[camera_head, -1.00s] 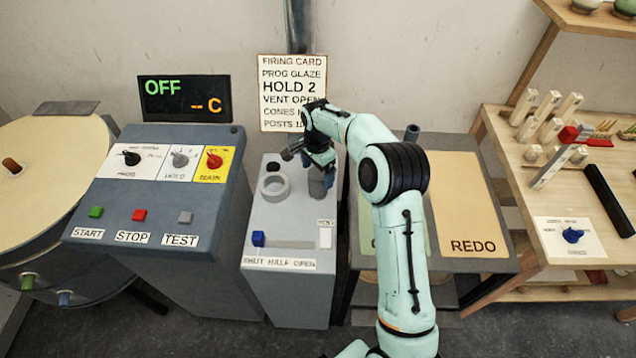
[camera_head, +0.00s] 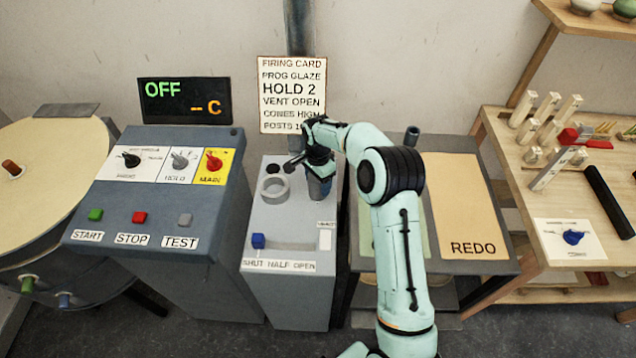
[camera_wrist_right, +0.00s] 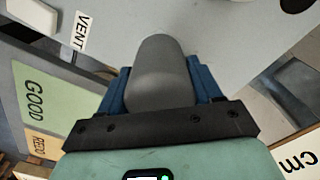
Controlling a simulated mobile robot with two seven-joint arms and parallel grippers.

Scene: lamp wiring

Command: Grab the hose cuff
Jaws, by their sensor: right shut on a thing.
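The hose cuff (camera_wrist_right: 158,75) is a grey rounded cylinder, seen close up in the right wrist view between the blue fingers of my right gripper (camera_wrist_right: 160,88). The fingers are shut on it, one on each side. In the head view my right gripper (camera_head: 319,182) is over the right side of the grey vent box (camera_head: 285,285), and the cuff there is mostly hidden by the gripper. My left gripper is not in view.
A light grey ring (camera_head: 274,188) stands on the box top left of the gripper, with a blue slider (camera_head: 258,241) in front. The kiln control panel (camera_head: 160,200) is at left. A table with a REDO area (camera_head: 465,215) is close on the right.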

